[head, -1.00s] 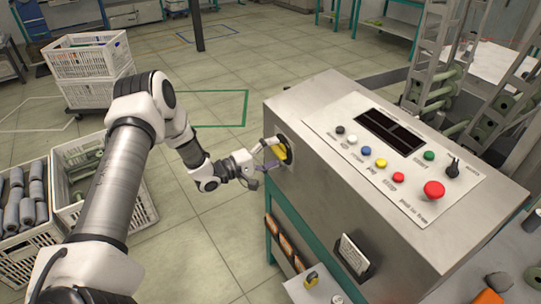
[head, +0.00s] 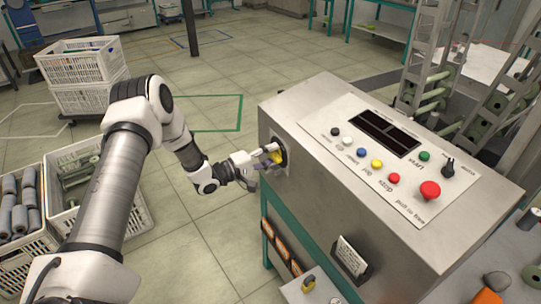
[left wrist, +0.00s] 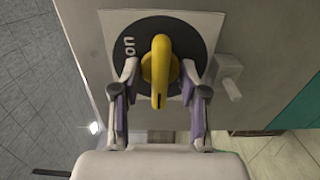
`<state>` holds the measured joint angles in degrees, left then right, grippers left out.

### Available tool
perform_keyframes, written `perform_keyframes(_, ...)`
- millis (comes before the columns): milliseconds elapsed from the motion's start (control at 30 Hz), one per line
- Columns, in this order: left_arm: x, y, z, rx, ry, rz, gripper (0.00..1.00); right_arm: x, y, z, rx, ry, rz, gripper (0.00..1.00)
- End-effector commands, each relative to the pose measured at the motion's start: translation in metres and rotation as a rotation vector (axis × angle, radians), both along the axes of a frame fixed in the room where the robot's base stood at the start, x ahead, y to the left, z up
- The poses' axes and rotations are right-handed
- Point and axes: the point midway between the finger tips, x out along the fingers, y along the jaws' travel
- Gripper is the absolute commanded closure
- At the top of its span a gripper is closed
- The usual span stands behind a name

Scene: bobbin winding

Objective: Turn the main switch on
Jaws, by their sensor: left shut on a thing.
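The main switch is a yellow handle (left wrist: 160,72) on a round black dial plate (left wrist: 132,30) with the word "on" readable at its left. In the head view the yellow handle (head: 276,156) is on the left side face of the grey control cabinet (head: 335,190). My left gripper (head: 266,160) is at the switch. In the left wrist view my left gripper (left wrist: 160,95) has one purple-padded finger on each side of the handle and is shut on it. The handle lies lengthwise between the fingers. My right gripper is not in view.
The cabinet's top panel has several coloured buttons, a red mushroom button (head: 430,190) and a black knob (head: 448,167). White crates (head: 85,65) stand on the floor at the left. The floor between crates and cabinet is clear.

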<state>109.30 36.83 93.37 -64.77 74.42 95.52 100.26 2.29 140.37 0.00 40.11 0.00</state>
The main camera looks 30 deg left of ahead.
Motion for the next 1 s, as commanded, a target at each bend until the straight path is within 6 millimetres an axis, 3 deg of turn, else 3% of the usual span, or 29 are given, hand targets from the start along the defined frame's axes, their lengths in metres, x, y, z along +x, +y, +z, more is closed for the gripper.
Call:
perform_keyframes(233, -0.0004, -0.0004, -0.0010, 0.272, -0.139, -0.001, 0.98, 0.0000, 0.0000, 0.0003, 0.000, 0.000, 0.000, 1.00)
perform_keyframes(467, -0.0005, -0.0005, -0.0016, 0.292, -0.148, -0.002, 0.98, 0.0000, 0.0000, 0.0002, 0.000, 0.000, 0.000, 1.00)
perform_keyframes(700, -0.0007, -0.0006, -0.0018, 0.550, -0.281, -0.002, 0.98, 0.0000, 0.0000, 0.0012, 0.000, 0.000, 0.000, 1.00)
perform_keyframes(1000, -0.0009, -0.0008, -0.0024, 0.608, -0.311, -0.002, 0.98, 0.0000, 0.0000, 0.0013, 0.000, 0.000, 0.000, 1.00)
